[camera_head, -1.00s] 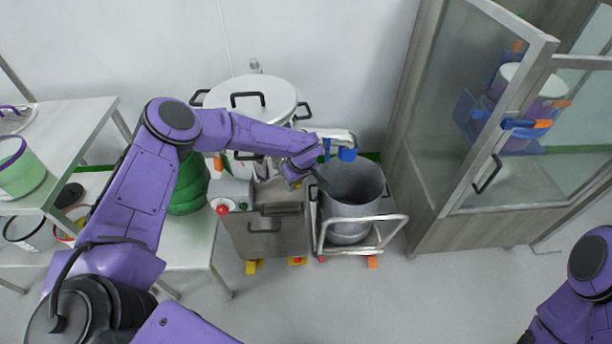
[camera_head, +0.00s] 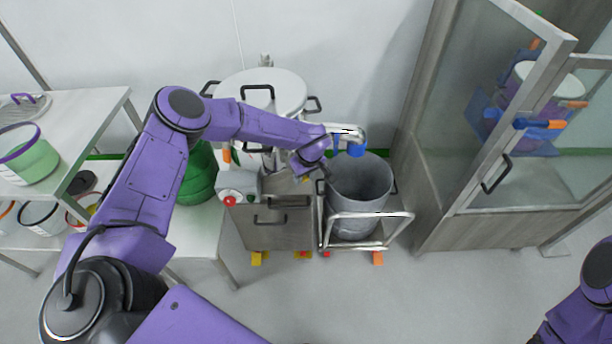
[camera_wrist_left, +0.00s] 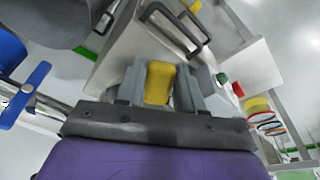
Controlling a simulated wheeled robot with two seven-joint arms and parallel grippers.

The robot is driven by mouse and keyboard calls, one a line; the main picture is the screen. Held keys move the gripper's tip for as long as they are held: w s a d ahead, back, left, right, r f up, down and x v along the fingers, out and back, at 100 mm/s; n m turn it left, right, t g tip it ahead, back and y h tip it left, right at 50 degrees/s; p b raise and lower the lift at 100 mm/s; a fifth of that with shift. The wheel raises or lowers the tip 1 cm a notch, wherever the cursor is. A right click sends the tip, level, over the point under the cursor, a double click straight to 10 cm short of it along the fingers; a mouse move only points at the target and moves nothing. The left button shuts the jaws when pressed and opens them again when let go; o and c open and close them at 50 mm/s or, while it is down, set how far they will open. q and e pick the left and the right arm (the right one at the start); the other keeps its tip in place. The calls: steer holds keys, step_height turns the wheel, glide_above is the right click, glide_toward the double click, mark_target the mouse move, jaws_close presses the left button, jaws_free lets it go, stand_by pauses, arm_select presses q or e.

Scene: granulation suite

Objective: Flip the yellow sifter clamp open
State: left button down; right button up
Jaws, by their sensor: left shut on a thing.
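In the left wrist view the yellow clamp (camera_wrist_left: 158,84) stands between the two grey fingers of my left gripper (camera_wrist_left: 165,76), which is shut on it. In the head view my left wrist (camera_head: 310,153) is in front of the sifter machine, just right of and below the round white lidded vessel (camera_head: 288,88). There my wrist and forearm hide the fingers and the clamp. My right gripper is out of view; only part of my right arm shows at the lower right.
A grey bin (camera_head: 345,205) on a wheeled frame stands right of the steel cabinet (camera_head: 268,237), close to my left wrist. A blue-ended metal outlet (camera_head: 356,150) is above the bin. A red button (camera_head: 229,201) is left. The glass-door cabinet (camera_head: 430,210) stands right, its door ajar.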

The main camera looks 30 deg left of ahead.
mark_target(304, 178)
arm_select(q)
steer(key=shift+w+a+r, duration=0.6)
steer(key=shift+w+r, duration=0.05)
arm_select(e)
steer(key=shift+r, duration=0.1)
arm_select(q)
steer(key=c, duration=1)
jaws_free()
steer(key=shift+o, duration=1)
steer(key=shift+s+a, duration=0.1)
steer(key=shift+a, duration=0.1)
steer(key=shift+s+a+f, duration=0.1)
steer(key=shift+a+f, duration=0.05)
steer(key=shift+f, duration=0.05)
steer(key=b+v, duration=0.1)
steer(key=v, duration=0.9)
steer(key=shift+s+r+b, duration=0.2)
steer(key=shift+r+b, duration=0.05)
steer(key=shift+b, duration=0.15)
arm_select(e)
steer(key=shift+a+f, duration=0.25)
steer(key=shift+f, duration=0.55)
